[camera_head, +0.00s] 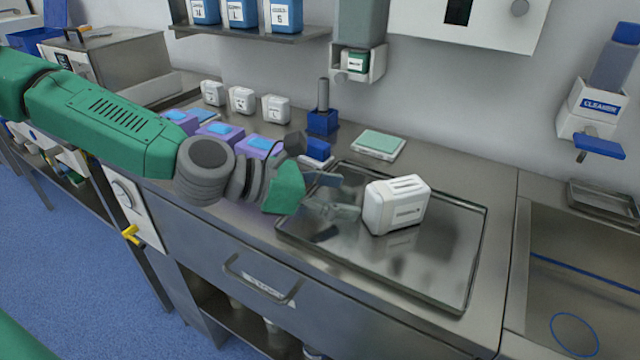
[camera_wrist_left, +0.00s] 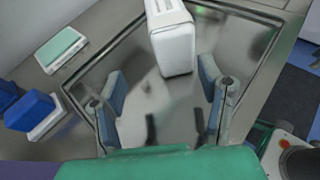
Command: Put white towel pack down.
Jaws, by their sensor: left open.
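The white towel pack (camera_head: 397,205) stands upright on the shiny metal tray (camera_head: 455,262), near its middle. In the left wrist view the pack (camera_wrist_left: 172,45) stands ahead of the fingertips, on the bare tray (camera_wrist_left: 92,75). My left gripper (camera_head: 340,195) is open over the left part of the tray, just left of the pack. In the wrist view its two fingers (camera_wrist_left: 163,90) are spread wide with nothing between them, and a gap shows between them and the pack. My right gripper is in neither view.
Several small white packs (camera_head: 241,99) stand at the back of the counter. Purple and blue packs (camera_head: 222,133) lie behind my left arm. A green-topped white box (camera_head: 379,144) sits behind the tray. A sink (camera_head: 575,285) lies to the right. The tray's right part is bare.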

